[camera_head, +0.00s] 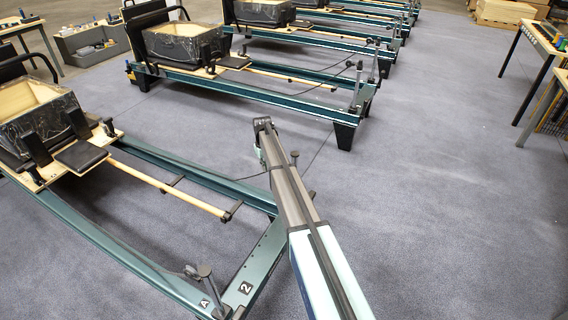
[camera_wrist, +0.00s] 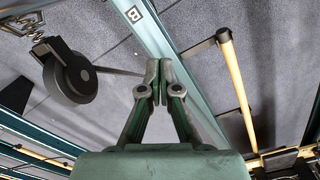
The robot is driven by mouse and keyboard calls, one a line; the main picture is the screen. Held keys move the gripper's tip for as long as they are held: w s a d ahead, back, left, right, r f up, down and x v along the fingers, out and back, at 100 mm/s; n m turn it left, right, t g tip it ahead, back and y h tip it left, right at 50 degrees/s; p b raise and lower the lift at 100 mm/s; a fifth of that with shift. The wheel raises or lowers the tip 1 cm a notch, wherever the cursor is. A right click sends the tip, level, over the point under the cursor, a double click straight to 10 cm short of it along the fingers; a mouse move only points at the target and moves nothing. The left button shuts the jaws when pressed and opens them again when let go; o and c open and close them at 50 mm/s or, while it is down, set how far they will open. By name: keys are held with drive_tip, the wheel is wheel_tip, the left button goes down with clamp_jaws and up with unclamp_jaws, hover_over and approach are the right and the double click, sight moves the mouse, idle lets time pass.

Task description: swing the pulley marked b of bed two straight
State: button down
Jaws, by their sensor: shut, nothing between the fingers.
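Bed two has a teal frame (camera_head: 262,262) with the labels 2 and A on its near end, at the lower left of the head view. In the wrist view a B label (camera_wrist: 134,14) sits on a teal rail. A black pulley wheel (camera_wrist: 72,74) on a dark bracket is left of the fingers, with a cord running from it toward them. My gripper (camera_wrist: 159,72) is shut and empty, apart from the wheel in the picture. In the head view my arm crosses bed two's far corner and hides part of it; a small dark knob (camera_head: 295,156) shows beside the arm.
The pulley at the A corner (camera_head: 204,271) stands on bed two's near corner. A wooden bar (camera_head: 168,188) lies along the bed below the carriage. More reformers (camera_head: 250,95) stand behind. Grey floor (camera_head: 440,180) is open to the right, with tables beyond.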

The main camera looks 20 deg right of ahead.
drive_tip(key=shift+s, duration=0.2)
drive_tip(key=shift+s+a, duration=0.15)
drive_tip(key=shift+s, duration=0.15)
drive_tip(key=shift+s+a, duration=0.3)
drive_tip(key=shift+s, duration=0.65)
idle(0.5)
drive_tip(key=shift+w, duration=0.15)
idle(0.3)
drive_tip(key=shift+w+d+p, duration=0.1)
drive_tip(key=shift+w+p, duration=0.25)
drive_tip(key=shift+w, duration=0.15)
wheel_tip(320, 180, up, 10)
drive_tip(key=p, duration=0.4)
drive_tip(key=shift+p, duration=0.4)
idle(0.3)
